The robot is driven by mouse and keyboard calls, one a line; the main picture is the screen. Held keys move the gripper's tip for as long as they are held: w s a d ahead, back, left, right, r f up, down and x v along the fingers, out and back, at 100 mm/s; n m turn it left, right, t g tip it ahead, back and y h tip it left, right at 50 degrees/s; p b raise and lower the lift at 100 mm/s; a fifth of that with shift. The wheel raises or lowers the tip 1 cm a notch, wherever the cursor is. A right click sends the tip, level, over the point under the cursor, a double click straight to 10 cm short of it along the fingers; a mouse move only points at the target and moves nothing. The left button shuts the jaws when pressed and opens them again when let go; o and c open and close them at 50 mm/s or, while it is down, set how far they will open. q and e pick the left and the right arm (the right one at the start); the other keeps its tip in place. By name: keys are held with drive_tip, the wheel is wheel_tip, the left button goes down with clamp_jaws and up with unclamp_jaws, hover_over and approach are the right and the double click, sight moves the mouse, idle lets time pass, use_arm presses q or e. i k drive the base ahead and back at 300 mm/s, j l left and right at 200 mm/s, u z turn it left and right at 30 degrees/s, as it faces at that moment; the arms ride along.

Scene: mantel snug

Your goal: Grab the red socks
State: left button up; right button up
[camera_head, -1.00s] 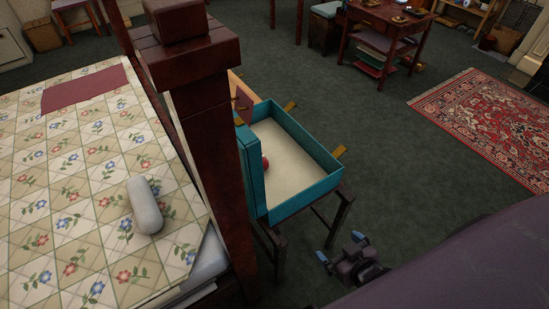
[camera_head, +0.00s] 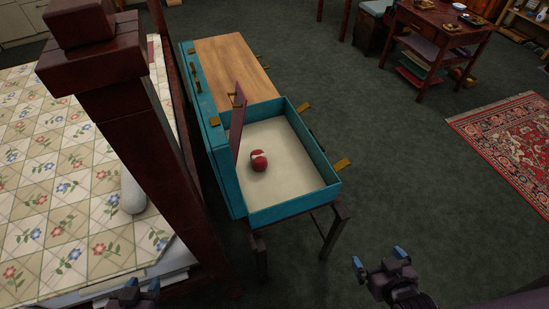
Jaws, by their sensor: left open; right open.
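The red socks (camera_head: 259,161) are a small rolled red ball with a pale patch. They lie on the pale floor of an open teal box (camera_head: 292,212), near its left side. The box stands on a dark-legged stand beside the bed. My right gripper (camera_head: 380,268) is open and empty over the green carpet, below and to the right of the box. My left gripper (camera_head: 143,291) shows only in part at the bottom edge, in front of the bed, open and away from the socks.
A dark red bedpost (camera_head: 130,150) rises left of the box. A dark red upright panel (camera_head: 237,120) stands at the box's left side, with a wooden top (camera_head: 235,68) behind. A table (camera_head: 450,30) and a patterned rug (camera_head: 510,140) are at right. Carpet between is clear.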

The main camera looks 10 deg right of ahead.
sight(258, 157)
drive_tip(key=l+u, duration=0.1)
drive_tip(key=u, duration=0.55)
drive_tip(key=k+l+u, duration=0.1)
drive_tip(key=l+u, duration=0.25)
drive_tip(key=u, duration=0.15)
drive_tip(key=k+l+u, duration=0.15)
drive_tip(key=l+u, duration=0.15)
drive_tip(key=u, duration=0.2)
drive_tip(key=k+l+u, duration=0.45)
drive_tip(key=k+l, duration=0.65)
drive_tip(key=i, duration=0.3)
